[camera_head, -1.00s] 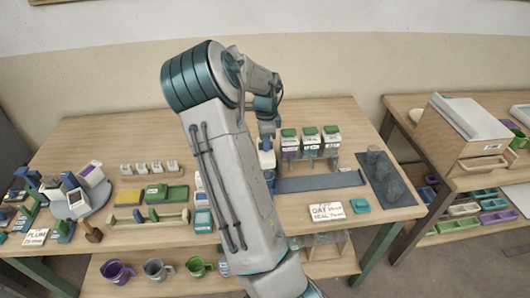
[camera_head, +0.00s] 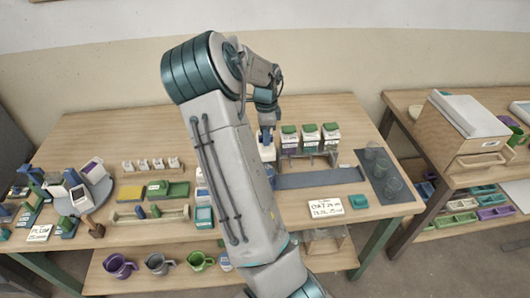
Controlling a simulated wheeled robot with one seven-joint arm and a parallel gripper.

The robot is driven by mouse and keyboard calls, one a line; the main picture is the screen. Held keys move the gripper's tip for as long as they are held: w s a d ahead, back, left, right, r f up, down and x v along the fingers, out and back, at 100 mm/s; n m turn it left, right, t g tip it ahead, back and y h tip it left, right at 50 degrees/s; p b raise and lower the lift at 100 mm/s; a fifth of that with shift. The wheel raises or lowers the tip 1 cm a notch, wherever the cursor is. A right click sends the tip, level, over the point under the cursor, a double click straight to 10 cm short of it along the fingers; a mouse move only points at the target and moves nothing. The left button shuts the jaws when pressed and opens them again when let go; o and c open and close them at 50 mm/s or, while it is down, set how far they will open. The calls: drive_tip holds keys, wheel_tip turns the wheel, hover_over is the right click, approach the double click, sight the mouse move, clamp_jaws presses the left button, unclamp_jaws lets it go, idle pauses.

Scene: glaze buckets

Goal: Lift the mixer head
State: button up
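I cannot make out a mixer head for certain. On the left of the table stands a round grey turntable (camera_head: 97,192) with white-faced containers on it, beside blue and green upright stands (camera_head: 38,183). My arm rises through the middle of the view and hides part of the table. My gripper (camera_head: 266,138) points down near a white container (camera_head: 267,152), left of the green-lidded containers (camera_head: 309,133). Its fingers are too small and partly hidden, so I cannot tell whether they touch or hold anything.
A grey mat (camera_head: 380,173) with clear cups lies at the table's right end. A long dark tray (camera_head: 318,178) lies before the lidded containers. Mugs (camera_head: 159,263) stand on the lower shelf. A wooden box (camera_head: 464,131) stands on the right table. Bare tabletop (camera_head: 130,128) lies at back left.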

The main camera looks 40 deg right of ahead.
wheel_tip(320, 180, up, 7)
drive_tip(key=p, duration=0.5)
idle(0.3)
